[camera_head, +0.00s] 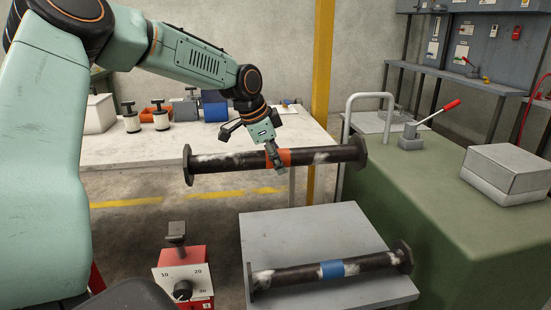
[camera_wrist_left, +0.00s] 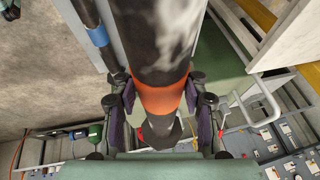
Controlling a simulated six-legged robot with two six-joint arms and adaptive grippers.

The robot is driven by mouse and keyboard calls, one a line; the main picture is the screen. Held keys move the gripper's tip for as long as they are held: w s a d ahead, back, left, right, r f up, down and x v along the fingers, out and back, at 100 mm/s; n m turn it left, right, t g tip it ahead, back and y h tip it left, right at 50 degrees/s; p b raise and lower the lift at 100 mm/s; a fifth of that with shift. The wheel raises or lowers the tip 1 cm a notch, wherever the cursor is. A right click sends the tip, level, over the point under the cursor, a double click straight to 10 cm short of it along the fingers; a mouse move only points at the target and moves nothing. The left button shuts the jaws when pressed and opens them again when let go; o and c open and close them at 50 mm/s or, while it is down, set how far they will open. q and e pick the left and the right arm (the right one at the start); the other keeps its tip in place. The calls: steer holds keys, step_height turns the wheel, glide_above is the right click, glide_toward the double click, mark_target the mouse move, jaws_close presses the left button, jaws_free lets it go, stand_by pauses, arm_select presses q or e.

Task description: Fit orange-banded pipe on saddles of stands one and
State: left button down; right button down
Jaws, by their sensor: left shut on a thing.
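The orange-banded pipe (camera_head: 225,162) is dark with pale worn patches and has a flange at each end. It hangs roughly level in the air, in front of the white bench. My left gripper (camera_head: 276,160) is shut on it at the orange band, coming down from above. In the left wrist view, the orange band (camera_wrist_left: 158,98) sits between the fingers of my left gripper (camera_wrist_left: 157,108), and the pipe runs away up the picture. My right gripper is not in view. I cannot make out the saddles of the stands with certainty.
A blue-banded flanged pipe (camera_head: 372,264) lies on a grey table (camera_head: 300,232) below. A red box with a dial (camera_head: 185,278) and dark post stands left of it. A green cabinet (camera_head: 395,205) with a grey box (camera_head: 505,172) and red-handled lever (camera_head: 411,140) is at right.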

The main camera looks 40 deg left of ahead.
arm_select(q)
steer(key=shift+s+a+r, duration=0.15)
steer(key=shift+s+a, duration=0.2)
steer(key=shift+s, duration=0.1)
steer(key=s+d+f, duration=0.3)
steer(key=s+d, duration=0.1)
steer(key=d, duration=0.5)
steer(key=s+d+f+m, duration=0.1)
steer(key=s+d+f, duration=0.3)
steer(key=d, duration=0.5)
steer(key=s+d+f+m, duration=0.1)
steer(key=s+d+f, duration=0.2)
steer(key=d, duration=0.7)
steer(key=shift+s+f+h, duration=0.3)
steer(key=shift+s+h, duration=0.1)
steer(key=shift+s, duration=0.65)
